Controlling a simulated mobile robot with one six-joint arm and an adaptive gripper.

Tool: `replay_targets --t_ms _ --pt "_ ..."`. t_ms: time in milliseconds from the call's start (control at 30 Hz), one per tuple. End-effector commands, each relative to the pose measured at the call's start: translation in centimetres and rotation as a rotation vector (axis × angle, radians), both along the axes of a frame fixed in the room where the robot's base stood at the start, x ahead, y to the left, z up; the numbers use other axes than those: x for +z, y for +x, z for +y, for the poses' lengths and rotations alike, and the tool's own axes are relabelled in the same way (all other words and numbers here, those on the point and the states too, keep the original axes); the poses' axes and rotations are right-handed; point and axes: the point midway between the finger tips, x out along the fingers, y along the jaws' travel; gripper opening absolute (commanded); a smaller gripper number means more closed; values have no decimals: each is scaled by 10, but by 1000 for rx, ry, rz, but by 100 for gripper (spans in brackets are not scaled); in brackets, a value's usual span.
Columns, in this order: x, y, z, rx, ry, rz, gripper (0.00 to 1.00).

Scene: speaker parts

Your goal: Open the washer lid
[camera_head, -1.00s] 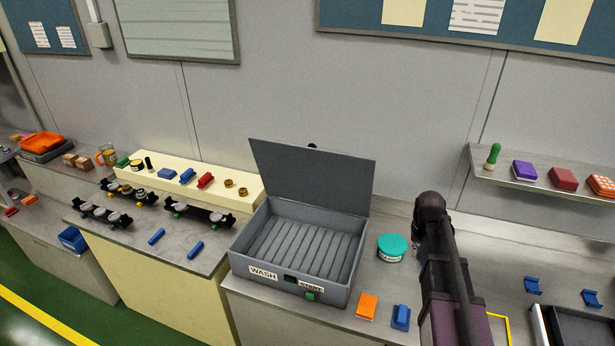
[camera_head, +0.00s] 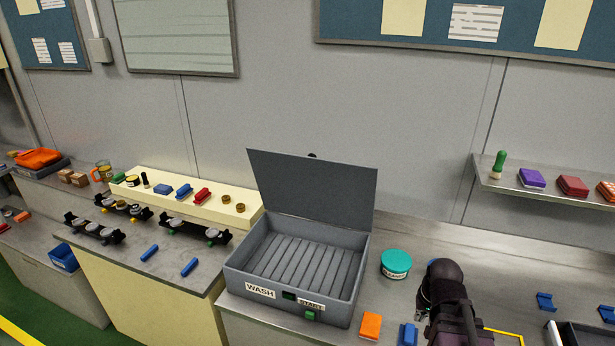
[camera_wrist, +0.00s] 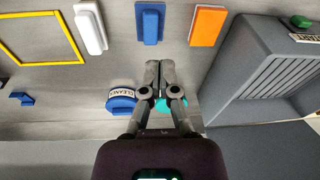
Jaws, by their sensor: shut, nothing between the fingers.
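The washer (camera_head: 262,291) is a grey box with WASH and START labels and a ribbed floor, on the bench in the head view. Its flat grey lid (camera_head: 312,190) stands raised at the back edge, leaning slightly back, so the box is open and looks empty. A green button (camera_head: 310,315) is on its front. In the wrist view the washer's side (camera_wrist: 258,62) is at the right. My gripper (camera_wrist: 159,66) is shut and empty, apart from the washer and lid. In the head view my arm, right of the washer, mostly hides the gripper.
A teal-lidded cleaner tub (camera_head: 396,263) stands between the washer and my arm. An orange block (camera_head: 371,325) and a blue block (camera_head: 408,334) lie at the bench front. A wall shelf (camera_head: 530,186) holds items at the right. The bench behind my arm is clear.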

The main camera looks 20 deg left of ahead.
Motion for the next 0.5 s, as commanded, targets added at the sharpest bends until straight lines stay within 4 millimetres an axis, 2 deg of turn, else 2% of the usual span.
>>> replay_targets --t_ms 267,500 --pt "2 48 52 14 114 -181 0" --pt "21 104 131 2 306 -431 0"
